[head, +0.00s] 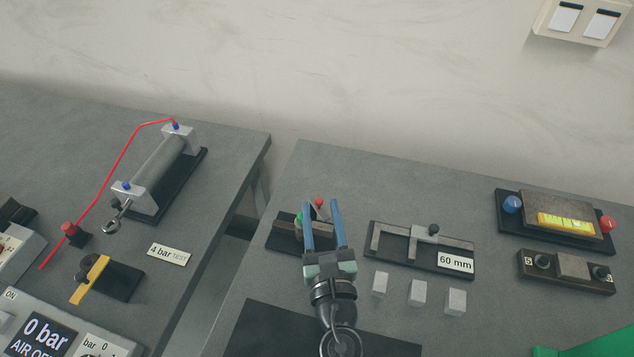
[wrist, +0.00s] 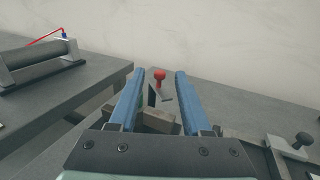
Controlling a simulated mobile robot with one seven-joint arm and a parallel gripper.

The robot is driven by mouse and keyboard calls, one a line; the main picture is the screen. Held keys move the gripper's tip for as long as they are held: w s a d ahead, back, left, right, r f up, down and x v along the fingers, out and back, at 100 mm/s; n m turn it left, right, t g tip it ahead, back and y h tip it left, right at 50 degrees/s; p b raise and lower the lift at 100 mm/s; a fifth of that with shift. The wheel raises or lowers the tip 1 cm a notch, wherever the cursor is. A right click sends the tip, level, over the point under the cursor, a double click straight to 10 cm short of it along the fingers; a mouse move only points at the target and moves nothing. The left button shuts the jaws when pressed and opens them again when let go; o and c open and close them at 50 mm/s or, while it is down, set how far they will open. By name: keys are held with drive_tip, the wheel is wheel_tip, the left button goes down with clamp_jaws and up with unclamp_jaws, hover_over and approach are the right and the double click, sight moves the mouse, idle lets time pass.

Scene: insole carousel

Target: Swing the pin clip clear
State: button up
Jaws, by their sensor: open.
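A small dark fixture (head: 284,241) stands near the left edge of the right bench, partly hidden by my gripper. It has a green part and a small grey lever with a red ball knob (head: 319,201), which looks like the pin clip. In the wrist view the red knob (wrist: 160,75) stands up between the two blue fingers, with a grey metal piece below it. My gripper (head: 320,204) is open and empty, its fingers on either side of the knob. I see no finger touching it. How far the knob is from the fingertips is hard to tell.
A gauge marked 60 mm (head: 386,258) lies right of my gripper, with several pale blocks (head: 418,293) in front. A level (head: 566,224) sits on a plate at far right. A gap separates the left bench, which holds a cylinder (head: 157,174) with a red hose.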

drive_tip(key=w, duration=0.6)
drive_tip(key=shift+a, duration=0.25)
clamp_jaws()
